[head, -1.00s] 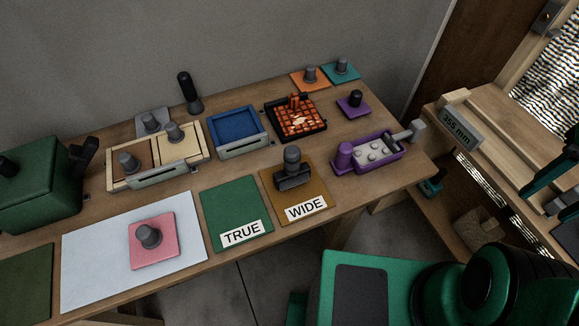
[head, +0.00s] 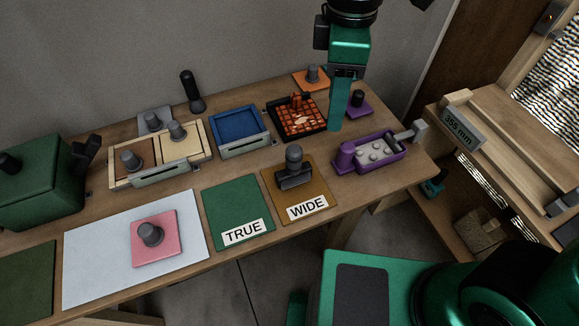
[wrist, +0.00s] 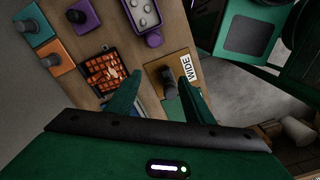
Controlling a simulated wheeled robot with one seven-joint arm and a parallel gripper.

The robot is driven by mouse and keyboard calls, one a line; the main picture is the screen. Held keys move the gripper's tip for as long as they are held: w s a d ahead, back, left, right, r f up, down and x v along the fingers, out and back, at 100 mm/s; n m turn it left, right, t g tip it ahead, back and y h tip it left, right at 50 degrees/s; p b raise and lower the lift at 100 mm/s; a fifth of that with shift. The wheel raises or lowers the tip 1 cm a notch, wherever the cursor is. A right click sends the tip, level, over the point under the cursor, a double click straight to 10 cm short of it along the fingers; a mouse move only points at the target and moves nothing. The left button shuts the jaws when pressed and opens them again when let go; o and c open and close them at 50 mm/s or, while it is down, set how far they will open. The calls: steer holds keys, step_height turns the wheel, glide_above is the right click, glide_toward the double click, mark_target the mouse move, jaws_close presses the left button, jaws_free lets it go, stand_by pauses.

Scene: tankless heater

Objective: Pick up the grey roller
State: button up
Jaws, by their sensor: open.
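The grey roller (head: 294,170) stands with its knobbed handle up and its dark cylinder down on the brown mat (head: 318,191) marked WIDE. My gripper (head: 336,128) hangs above the back right of the table, fingers down, to the right of and behind the roller in the head view. In the wrist view the roller (wrist: 169,82) shows between the two fingers of my gripper (wrist: 156,85), nearer the right one, on the WIDE mat (wrist: 160,68). The fingers are apart with nothing held, and clear of the roller. My gripper hides part of the table behind it.
A green TRUE mat (head: 237,205) lies left of the roller. A purple tray (head: 343,168) with pale knobs stands to its right, and a black tray with an orange grid (head: 298,122) behind it. A white sheet with a pink stamp pad (head: 153,250) is at left.

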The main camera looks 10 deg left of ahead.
mark_target(295, 149)
steer(key=s+a+n, duration=0.1)
steer(key=a, duration=0.1)
steer(key=s+a+n, duration=0.1)
steer(key=a, duration=0.1)
steer(key=s+a+n, duration=0.1)
steer(key=s+a, duration=0.1)
steer(key=shift+a+f, duration=0.2)
steer(key=shift+f, duration=0.15)
step_height(295, 149, down, 10)
steer(key=shift+w+f, duration=0.1)
steer(key=shift+w, duration=0.05)
steer(key=shift+c, duration=0.2)
jaws_close()
